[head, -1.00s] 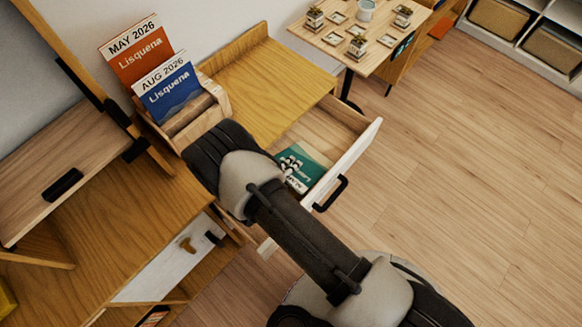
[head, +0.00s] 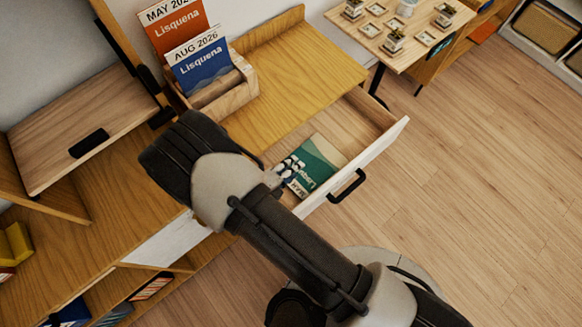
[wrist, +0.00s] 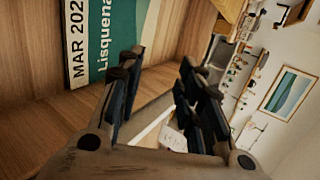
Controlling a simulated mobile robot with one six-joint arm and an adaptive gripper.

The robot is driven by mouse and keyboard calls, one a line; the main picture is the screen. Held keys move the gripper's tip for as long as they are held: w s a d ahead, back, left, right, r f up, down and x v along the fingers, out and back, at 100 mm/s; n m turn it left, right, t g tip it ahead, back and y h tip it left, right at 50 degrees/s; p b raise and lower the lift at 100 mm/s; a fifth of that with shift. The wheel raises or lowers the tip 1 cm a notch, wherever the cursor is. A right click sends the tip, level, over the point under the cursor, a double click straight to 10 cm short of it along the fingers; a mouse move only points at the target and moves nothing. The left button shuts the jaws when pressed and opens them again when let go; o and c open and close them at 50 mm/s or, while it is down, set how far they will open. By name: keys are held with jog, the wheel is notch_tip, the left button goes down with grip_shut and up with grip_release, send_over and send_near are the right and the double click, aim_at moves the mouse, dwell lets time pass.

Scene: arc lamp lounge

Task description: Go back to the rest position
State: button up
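My gripper is open and empty in the wrist view (wrist: 163,92), its two dark fingers well apart. A green and white magazine (wrist: 122,35) marked MAR lies beyond the left finger, apart from it, on a wooden surface. In the head view this magazine (head: 312,166) lies flat in the pulled-out drawer (head: 352,127). My arm's dark and grey links cross the head view in front of the drawer's near end. They hide most or all of my gripper there.
A wooden holder (head: 226,97) with an orange and a blue magazine stands on the cabinet top (head: 290,65). The drawer's white front (head: 375,158) with its black handle juts over the floor. A small table (head: 378,58) with plants stands behind. Floor at right is clear.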

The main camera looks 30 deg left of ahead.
jog(key=shift+w, duration=0.1)
dwell(0.4)
jog(key=w+d+r+m+g+h, duration=0.2)
jog(key=w+d+r+m, duration=0.3)
jog(key=r+m, duration=0.4)
jog(key=w+d+r+m+g+h, duration=0.2)
jog(key=w+d+r+m, duration=0.1)
jog(key=d+r+m, duration=0.65)
jog(key=s+d+r+m+g, duration=0.3)
jog(key=d+r+m+g, duration=0.1)
jog(key=d+r+m, duration=0.8)
jog(key=s+d+r+m+y, duration=0.2)
jog(key=s+r+m, duration=0.3)
jog(key=m, duration=0.5)
jog(key=s+d+r+m+t+y, duration=0.1)
jog(key=s+d+r+m+y, duration=0.2)
jog(key=s+r+m, duration=0.3)
jog(key=s+m+y, duration=0.1)
jog(key=m, duration=0.2)
jog(key=shift+m+t+y, duration=0.3)
jog(key=shift+m+y, duration=0.05)
jog(key=shift+y, duration=0.05)
